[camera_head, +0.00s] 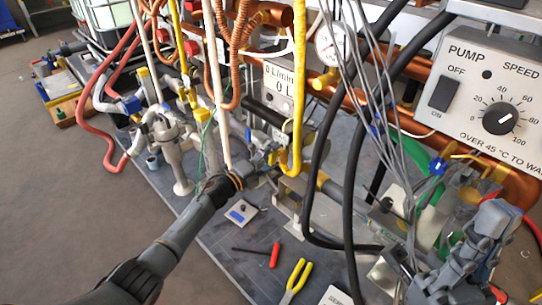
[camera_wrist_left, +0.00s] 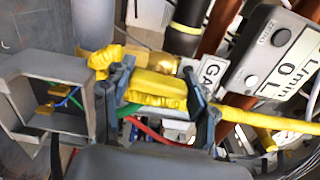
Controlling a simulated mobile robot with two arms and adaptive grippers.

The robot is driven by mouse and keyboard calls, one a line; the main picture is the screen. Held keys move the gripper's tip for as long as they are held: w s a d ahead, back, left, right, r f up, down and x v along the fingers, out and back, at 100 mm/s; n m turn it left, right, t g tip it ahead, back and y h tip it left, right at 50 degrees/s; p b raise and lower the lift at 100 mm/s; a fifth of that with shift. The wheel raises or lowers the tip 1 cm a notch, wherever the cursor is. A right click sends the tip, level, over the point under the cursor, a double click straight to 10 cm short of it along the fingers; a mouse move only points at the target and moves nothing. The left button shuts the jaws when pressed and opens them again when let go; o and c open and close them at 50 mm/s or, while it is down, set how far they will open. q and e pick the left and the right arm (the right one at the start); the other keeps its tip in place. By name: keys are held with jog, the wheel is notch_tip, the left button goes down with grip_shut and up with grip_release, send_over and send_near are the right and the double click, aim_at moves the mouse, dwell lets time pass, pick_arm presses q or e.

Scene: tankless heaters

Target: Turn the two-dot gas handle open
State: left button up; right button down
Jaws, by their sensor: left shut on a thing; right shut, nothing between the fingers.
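My left gripper (camera_head: 268,168) reaches in among the pipes below the flow display. In the left wrist view its fingers (camera_wrist_left: 158,95) are shut on a yellow handle (camera_wrist_left: 155,88), which lies lengthwise between them. A yellow pipe runs right from it, and a brass fitting (camera_wrist_left: 190,65) sits just behind. A partly covered tag reading "GA" (camera_wrist_left: 210,75) is next to the right finger. I cannot make out any dots on the handle. My right gripper (camera_head: 485,225) is shut and empty at the lower right, below the pump panel.
The pump panel (camera_head: 490,95) and hanging grey and black cables (camera_head: 352,165) crowd the right side. The flow display (camera_head: 280,88) is just above my left gripper. Yellow-handled pliers (camera_head: 295,282) and a red-handled screwdriver (camera_head: 274,255) lie on the grey board. An open grey box (camera_wrist_left: 45,95) is left of the handle.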

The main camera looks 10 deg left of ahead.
pick_arm(q)
jog(key=shift+a, duration=0.1)
dwell(0.3)
jog(key=o, duration=1.2)
jog(key=shift+c, duration=0.2)
jog(key=v, duration=1.2)
